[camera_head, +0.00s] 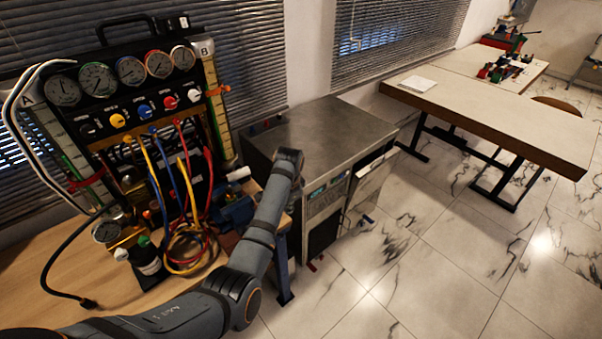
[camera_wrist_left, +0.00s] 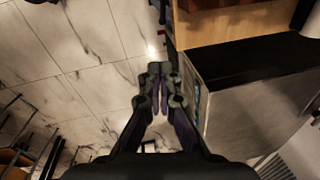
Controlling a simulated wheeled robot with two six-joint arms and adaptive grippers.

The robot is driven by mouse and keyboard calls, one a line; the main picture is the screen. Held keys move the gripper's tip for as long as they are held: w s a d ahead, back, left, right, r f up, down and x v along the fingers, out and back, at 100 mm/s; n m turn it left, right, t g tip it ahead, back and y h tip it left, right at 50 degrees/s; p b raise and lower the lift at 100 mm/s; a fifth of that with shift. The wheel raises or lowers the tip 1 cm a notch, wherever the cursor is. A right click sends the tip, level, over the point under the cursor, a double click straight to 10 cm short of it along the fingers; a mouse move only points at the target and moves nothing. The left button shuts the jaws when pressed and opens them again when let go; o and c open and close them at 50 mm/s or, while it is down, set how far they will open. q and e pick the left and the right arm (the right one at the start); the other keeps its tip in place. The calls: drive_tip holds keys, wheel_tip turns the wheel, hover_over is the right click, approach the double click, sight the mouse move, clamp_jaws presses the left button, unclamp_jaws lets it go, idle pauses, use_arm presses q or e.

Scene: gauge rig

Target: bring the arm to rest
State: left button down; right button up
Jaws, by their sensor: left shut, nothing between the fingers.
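My left arm (camera_head: 245,265) comes in from the bottom left of the head view. It reaches up and right past the bench's right end, with its wrist (camera_head: 289,160) in front of the metal cabinet. Its gripper fingers are hidden in the head view. In the left wrist view, my left gripper (camera_wrist_left: 158,100) is shut and empty, with its two dark fingers together over the tiled floor. The fingers appear apart from the bench and the cabinet. My right gripper is in neither view.
The gauge rig (camera_head: 125,85), with dials, knobs and coloured hoses, stands on the wooden bench (camera_head: 35,305). A dark bottle (camera_head: 147,260) stands before it. A metal cabinet (camera_head: 325,135) is right of the bench. A long table (camera_head: 480,110) stands farther right. The marble floor (camera_head: 420,260) between is mostly clear.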

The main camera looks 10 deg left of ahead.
use_arm(q)
drive_tip(key=s+a+f+n+b, duration=0.1)
drive_tip(key=s+f, duration=0.4)
drive_tip(key=f, duration=0.5)
drive_tip(key=s+a+f+n, duration=0.1)
drive_tip(key=s+a+f, duration=0.1)
drive_tip(key=s+f, duration=0.6)
drive_tip(key=s+a+f+n+b, duration=0.1)
drive_tip(key=s+f+n, duration=0.15)
drive_tip(key=f, duration=0.95)
drive_tip(key=s+a+f+n, duration=0.1)
drive_tip(key=s+f, duration=0.4)
drive_tip(key=s, duration=0.6)
drive_tip(key=s+a+f+n, duration=0.2)
drive_tip(key=s+f, duration=0.3)
drive_tip(key=s, duration=0.7)
drive_tip(key=s+a+f+n+b, duration=0.1)
drive_tip(key=s+a+f, duration=0.3)
drive_tip(key=s, duration=0.7)
wheel_tip(320, 180, down, 2)
drive_tip(key=shift+s+f, duration=0.1)
drive_tip(key=shift+s, duration=0.3)
